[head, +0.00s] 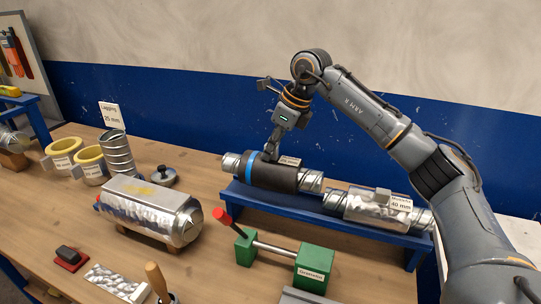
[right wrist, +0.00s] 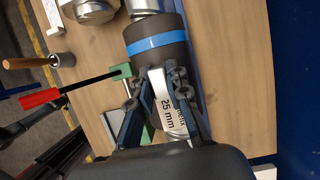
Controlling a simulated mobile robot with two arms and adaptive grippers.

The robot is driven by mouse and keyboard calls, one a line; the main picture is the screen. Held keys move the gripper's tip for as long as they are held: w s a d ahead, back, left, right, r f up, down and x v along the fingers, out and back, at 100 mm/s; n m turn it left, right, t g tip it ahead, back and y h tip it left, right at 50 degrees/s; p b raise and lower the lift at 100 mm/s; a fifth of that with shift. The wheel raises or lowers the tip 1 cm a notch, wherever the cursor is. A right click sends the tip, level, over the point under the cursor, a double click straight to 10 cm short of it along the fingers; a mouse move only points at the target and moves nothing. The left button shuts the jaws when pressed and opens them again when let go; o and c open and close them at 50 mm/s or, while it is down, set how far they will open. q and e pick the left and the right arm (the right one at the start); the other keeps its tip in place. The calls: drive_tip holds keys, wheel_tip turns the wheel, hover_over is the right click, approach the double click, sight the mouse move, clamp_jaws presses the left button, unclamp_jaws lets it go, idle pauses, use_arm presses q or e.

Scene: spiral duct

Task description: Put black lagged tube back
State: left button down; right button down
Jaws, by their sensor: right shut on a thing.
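The black lagged tube (head: 283,178) has a blue band and bare metal ends. It lies lengthwise along the left part of the blue rack (head: 310,205); I cannot tell whether it bears fully on it. My right gripper (head: 271,150) comes down from above and is shut on the tube's top near the middle. In the right wrist view the tube (right wrist: 168,60) runs under the fingers (right wrist: 157,84), with a white 25 mm label between them. The fingers hide the exact grip. My left gripper is not in view.
A silver lagged tube (head: 375,208) labelled 40 mm lies on the rack's right part. In front stand a green fixture (head: 312,268) with a red-handled lever and a silver lagged cylinder (head: 150,212). Yellow rings (head: 63,155) and a spiral duct (head: 117,155) stand left.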

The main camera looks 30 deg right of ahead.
sight(271, 161)
drive_tip(key=shift+w+d+f, duration=0.15)
drive_tip(key=shift+w+f, duration=0.2)
drive_tip(key=shift+f, duration=0.1)
drive_tip(key=f, duration=0.1)
drive_tip(key=f+p, duration=0.2)
drive_tip(key=shift+w+d+f, duration=0.1)
drive_tip(key=shift+w, duration=0.2)
drive_tip(key=shift+f, duration=0.25)
drive_tip(key=shift+f, duration=0.2)
drive_tip(key=c, duration=1.3)
unclamp_jaws()
drive_tip(key=shift+s, duration=0.1)
